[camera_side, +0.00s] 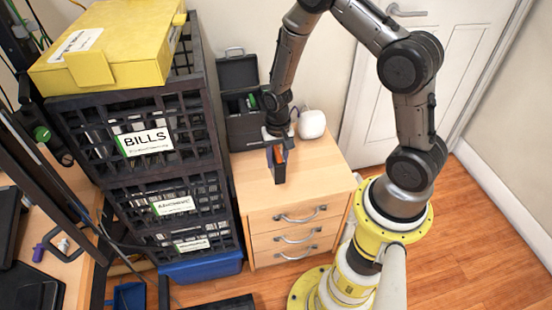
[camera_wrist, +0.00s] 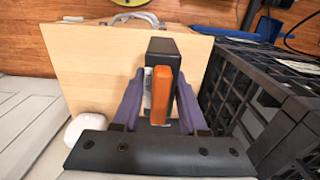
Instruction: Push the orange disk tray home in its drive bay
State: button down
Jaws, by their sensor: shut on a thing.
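The orange disk tray (camera_wrist: 161,95) stands out of the dark drive bay (camera_wrist: 163,52) towards my wrist, with a pale strip along its left side. My gripper (camera_wrist: 160,84) has its purple fingers on either side of the tray and is shut on it; the exact contact is hard to see. In the side view, the tray (camera_side: 278,154) shows as a small orange patch between my gripper's fingers (camera_side: 277,151), just above the upright drive bay (camera_side: 279,173). The bay stands on a wooden drawer unit (camera_side: 308,186). The tray's inner end is hidden.
Stacked black crates (camera_side: 150,181) stand close on the left, with a yellow folder box (camera_side: 125,65) on top. An open black case (camera_side: 238,75) and a rounded white object (camera_side: 311,124) are behind. The right part of the drawer unit's top is clear.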

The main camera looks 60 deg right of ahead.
jog(key=w+d+r+n, duration=0.2)
jog(key=w+r+n, duration=0.8)
jog(key=w+n, duration=0.15)
jog(key=w+d+r+n, duration=0.2)
jog(key=w+d+n, duration=1.1)
jog(key=n, duration=1.1)
jog(key=shift+w+d+r, duration=0.3)
jog(key=shift+w, duration=1.3)
jog(key=shift+n, duration=0.25)
jog(key=shift+f, duration=2.9)
jog(key=shift+f, duration=1.15)
